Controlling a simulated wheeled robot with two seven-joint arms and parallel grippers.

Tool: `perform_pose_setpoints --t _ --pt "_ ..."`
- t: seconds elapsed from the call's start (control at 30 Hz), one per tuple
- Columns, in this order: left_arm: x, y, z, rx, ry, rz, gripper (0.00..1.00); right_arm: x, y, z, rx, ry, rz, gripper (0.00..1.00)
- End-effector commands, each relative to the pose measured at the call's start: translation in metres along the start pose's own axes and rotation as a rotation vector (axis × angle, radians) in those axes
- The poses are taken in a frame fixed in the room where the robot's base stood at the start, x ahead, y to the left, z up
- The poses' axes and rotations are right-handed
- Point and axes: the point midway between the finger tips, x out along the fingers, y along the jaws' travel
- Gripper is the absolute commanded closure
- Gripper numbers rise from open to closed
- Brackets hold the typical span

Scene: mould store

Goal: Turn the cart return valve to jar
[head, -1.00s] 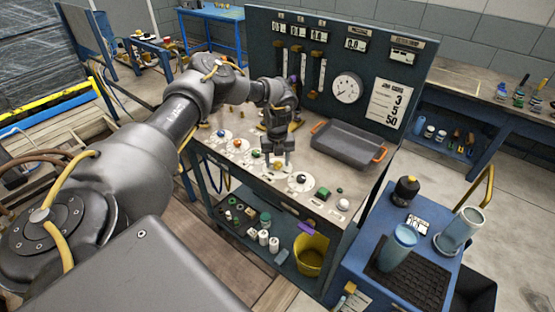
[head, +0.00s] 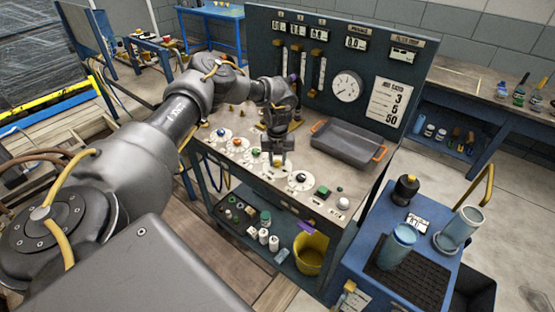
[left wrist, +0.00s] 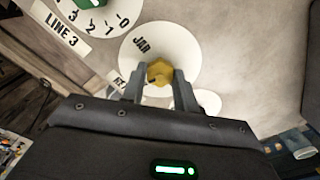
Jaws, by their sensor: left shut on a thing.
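The cart return valve shows as a yellow knob (left wrist: 160,72) on a white round plate (left wrist: 152,42) marked JAR in the left wrist view. My left gripper (left wrist: 158,84) has its two fingers on either side of the knob and is shut on it. In the head view my left gripper (head: 278,158) points down at the front of the bench panel, and the yellow knob (head: 277,163) shows between its fingertips. The second label on the plate is partly hidden by a finger. My right gripper is not in view.
A row of coloured knobs runs along the bench, with a green knob (left wrist: 90,3) on the LINE 3 dial beside the plate. A grey tray (head: 346,146) with orange handles lies behind to the right. A blue cart (head: 372,238) carrying blue jars (head: 399,245) stands at the right.

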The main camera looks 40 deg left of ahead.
Motion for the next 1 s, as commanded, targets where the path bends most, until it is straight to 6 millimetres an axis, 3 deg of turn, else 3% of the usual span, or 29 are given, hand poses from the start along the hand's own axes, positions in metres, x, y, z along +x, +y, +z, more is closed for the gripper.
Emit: perform_pose_setpoints --t 1.0 --pt "0.0001 0.0002 0.0008 0.911 -0.002 0.0 0.93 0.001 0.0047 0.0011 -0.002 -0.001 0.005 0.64"
